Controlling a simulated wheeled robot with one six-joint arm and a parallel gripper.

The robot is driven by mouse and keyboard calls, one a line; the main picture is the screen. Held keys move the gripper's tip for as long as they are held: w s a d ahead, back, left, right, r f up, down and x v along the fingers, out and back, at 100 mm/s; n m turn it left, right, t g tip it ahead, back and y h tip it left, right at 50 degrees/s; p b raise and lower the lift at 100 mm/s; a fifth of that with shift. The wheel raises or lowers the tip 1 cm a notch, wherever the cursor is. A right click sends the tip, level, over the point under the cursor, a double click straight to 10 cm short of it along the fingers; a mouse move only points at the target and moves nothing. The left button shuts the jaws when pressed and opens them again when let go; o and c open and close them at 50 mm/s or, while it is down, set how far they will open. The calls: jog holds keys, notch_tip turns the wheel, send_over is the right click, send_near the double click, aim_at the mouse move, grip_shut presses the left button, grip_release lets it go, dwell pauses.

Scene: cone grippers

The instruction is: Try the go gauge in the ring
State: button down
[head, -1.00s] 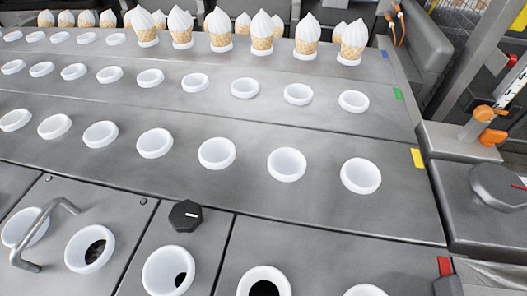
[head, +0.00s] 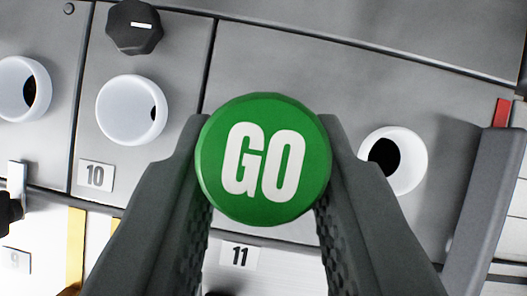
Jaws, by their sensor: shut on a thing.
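The go gauge (head: 263,212) shows as a round green cap with white letters GO, seen from above in the middle of the head view. My gripper (head: 263,160) is shut on it, one dark ridged finger on each side. The gauge covers the spot just above the label 11 (head: 240,256), so any ring there is hidden. I cannot tell whether the gauge is above a ring or inside one. A white ring (head: 104,111) stands left of my gripper by the label 10 (head: 95,176). Another white ring (head: 417,160) with a dark hole lies right of my right finger.
A black knob (head: 134,27) stands up from the grey panel at upper left. A third white ring (head: 40,88) is at the left edge. A red tab (head: 502,112) is at the right. The panel (head: 350,70) behind the gauge is clear.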

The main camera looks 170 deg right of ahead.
jog(key=shift+f, duration=2.5)
jog(key=shift+f, duration=1.25)
dwell(2.3)
jog(key=shift+r+n+y, duration=0.15)
jog(key=shift+n+y, duration=0.35)
jog(key=shift+n, duration=0.3)
dwell(0.7)
jog(key=shift+r, duration=0.15)
